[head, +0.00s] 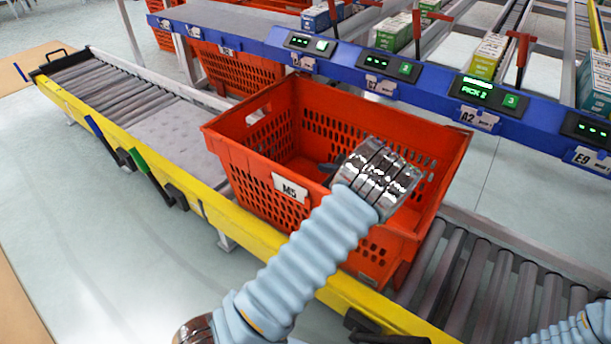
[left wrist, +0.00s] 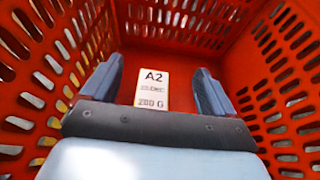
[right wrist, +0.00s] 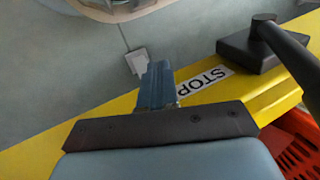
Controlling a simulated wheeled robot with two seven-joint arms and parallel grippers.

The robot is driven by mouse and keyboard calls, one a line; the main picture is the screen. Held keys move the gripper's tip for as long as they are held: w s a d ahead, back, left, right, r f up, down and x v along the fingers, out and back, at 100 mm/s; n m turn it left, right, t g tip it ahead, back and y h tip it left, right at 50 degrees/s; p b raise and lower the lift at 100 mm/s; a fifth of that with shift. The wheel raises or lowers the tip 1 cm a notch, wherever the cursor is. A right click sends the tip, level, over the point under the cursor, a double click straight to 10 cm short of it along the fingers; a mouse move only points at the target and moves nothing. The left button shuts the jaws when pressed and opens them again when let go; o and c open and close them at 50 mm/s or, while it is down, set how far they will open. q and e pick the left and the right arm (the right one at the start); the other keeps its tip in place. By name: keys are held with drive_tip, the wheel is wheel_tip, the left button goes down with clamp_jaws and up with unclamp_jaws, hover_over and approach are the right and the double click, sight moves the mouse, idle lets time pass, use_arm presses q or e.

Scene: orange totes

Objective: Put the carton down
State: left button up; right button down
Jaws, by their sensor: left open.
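The carton (left wrist: 152,92) shows in the left wrist view as a pale face marked A2 and 280 G, low inside the orange tote (head: 290,187) labelled M5. My left gripper (left wrist: 160,70) reaches down into this tote. Its two fingers are apart, one on each side of the carton, with a visible gap to each finger. In the head view my left wrist hides the carton and most of the gripper. My right gripper (right wrist: 158,68) is shut and empty, over the yellow conveyor rail marked STOP; its fingers are outside the head view.
The tote stands on a roller conveyor (head: 475,275) with a yellow side rail (head: 230,232). Behind it is a blue shelf beam (head: 400,85) with displays, one lit PICK 2 above A2. Several cartons (head: 487,55) stand in lanes above. Rollers are clear to the tote's left and right.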

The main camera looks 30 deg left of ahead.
use_arm(q)
drive_tip(key=v, duration=0.7)
